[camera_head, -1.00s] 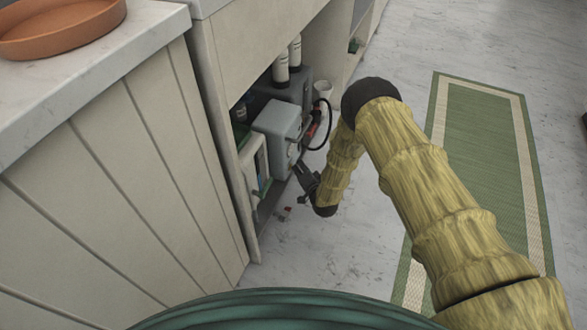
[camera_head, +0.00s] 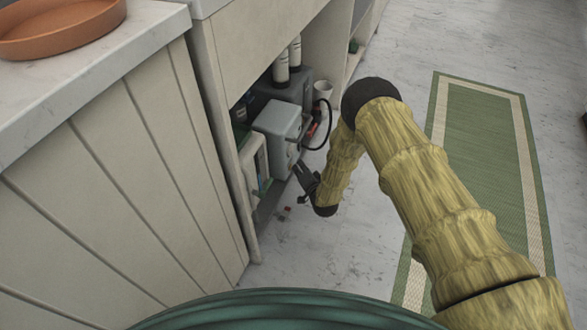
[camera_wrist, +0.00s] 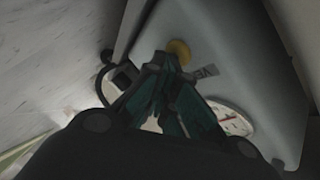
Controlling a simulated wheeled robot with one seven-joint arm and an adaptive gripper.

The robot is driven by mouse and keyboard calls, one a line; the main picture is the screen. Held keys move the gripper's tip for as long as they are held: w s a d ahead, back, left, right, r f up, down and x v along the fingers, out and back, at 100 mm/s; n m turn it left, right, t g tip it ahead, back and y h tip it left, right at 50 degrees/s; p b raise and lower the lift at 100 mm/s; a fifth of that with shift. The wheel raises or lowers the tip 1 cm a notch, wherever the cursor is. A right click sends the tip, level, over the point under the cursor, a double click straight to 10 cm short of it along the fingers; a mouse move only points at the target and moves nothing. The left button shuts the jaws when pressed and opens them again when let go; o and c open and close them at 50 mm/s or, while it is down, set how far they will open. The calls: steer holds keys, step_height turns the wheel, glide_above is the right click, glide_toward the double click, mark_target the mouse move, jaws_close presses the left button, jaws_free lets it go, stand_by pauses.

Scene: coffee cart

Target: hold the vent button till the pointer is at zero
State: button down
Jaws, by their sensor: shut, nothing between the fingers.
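The grey box (camera_head: 279,122) stands in the low open bay of the cart. My gripper (camera_head: 299,168) is shut and empty in front of the box. In the wrist view its fingertips (camera_wrist: 164,61) are right at the button's lower edge; I cannot tell whether they press it.
A pale boxy unit (camera_head: 254,163) is nearer me. Small red bits (camera_head: 286,212) lie on the floor. A green mat (camera_head: 487,150) lies right.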

steer(key=shift+d, duration=0.1)
steer(key=shift+s+d+p, duration=0.3)
steer(key=shift+d, duration=0.45)
steer(key=d, duration=0.1)
steer(key=s+d+p, duration=0.1)
steer(key=d, duration=0.2)
steer(key=shift+s+d, duration=0.25)
steer(key=shift+d, duration=0.15)
stand_by(0.6)
